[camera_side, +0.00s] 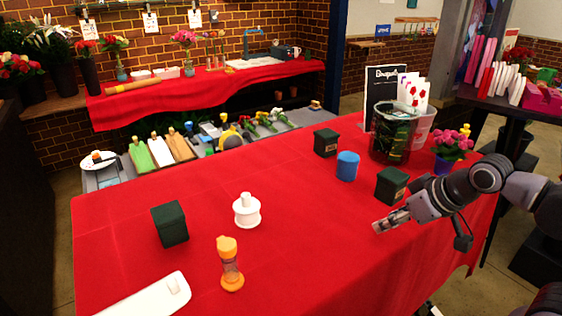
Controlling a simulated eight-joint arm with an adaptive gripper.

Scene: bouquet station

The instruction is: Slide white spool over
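A white spool-like object (246,213), with a wide round body and a narrower top, stands upright near the middle of the red-covered table (300,255). My gripper (381,226) is at the right of the table, well to the right of the white object and apart from it. It points left, low near the cloth. Its fingers are too small to tell whether they are open or shut, and I see nothing held in them.
A white tray (135,303) lies at front left. A blue cylinder (347,166) and dark boxes (391,185) (326,142) stand behind. Cloth between gripper and white object is clear.

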